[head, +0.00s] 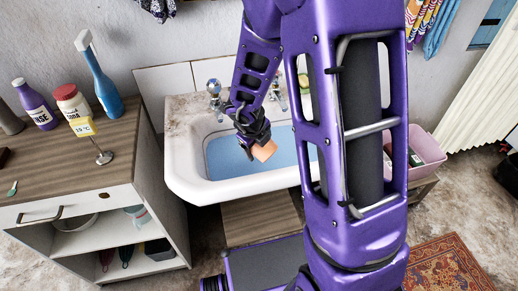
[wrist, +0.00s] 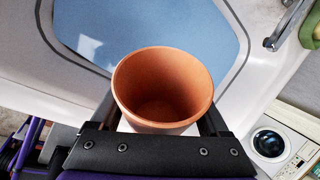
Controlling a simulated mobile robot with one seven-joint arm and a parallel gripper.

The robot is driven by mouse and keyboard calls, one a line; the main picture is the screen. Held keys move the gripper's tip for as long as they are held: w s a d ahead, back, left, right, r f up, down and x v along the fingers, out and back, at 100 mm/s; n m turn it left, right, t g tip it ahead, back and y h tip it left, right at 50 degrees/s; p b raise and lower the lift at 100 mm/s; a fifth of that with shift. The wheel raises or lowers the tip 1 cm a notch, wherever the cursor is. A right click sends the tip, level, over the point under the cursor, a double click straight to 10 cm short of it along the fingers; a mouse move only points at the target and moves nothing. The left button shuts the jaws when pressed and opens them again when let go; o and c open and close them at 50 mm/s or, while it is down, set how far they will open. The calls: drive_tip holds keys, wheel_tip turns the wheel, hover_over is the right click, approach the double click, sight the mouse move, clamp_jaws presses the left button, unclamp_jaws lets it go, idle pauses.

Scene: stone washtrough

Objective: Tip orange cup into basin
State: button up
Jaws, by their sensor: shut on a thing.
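The orange cup (head: 265,151) is held in my gripper (head: 252,144) over the white basin (head: 185,178). In the wrist view the cup (wrist: 163,92) sits between the two fingers, with its open mouth facing the camera. Its inside looks empty. In the head view the cup looks tilted. The basin holds blue water (head: 228,157), which also shows beyond the cup in the wrist view (wrist: 150,30). My arm hides the right part of the basin in the head view.
A tap (head: 214,92) stands at the basin's back. A pink tub (head: 427,153) stands to the right.

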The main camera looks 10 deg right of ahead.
drive_tip(key=t+y+b, duration=0.1)
drive_tip(key=b, duration=0.2)
drive_tip(key=shift+d+f, duration=0.1)
drive_tip(key=shift+r+t+y+b, duration=0.25)
drive_tip(key=shift+t+y+b, duration=0.05)
drive_tip(key=shift+t+b, duration=0.4)
drive_tip(key=shift+s+r+p, duration=0.1)
drive_tip(key=shift+r+p, duration=0.05)
drive_tip(key=shift+p, duration=0.2)
drive_tip(key=shift+m, duration=0.3)
drive_tip(key=shift+r+t+y, duration=0.15)
drive_tip(key=shift+t+y, duration=0.15)
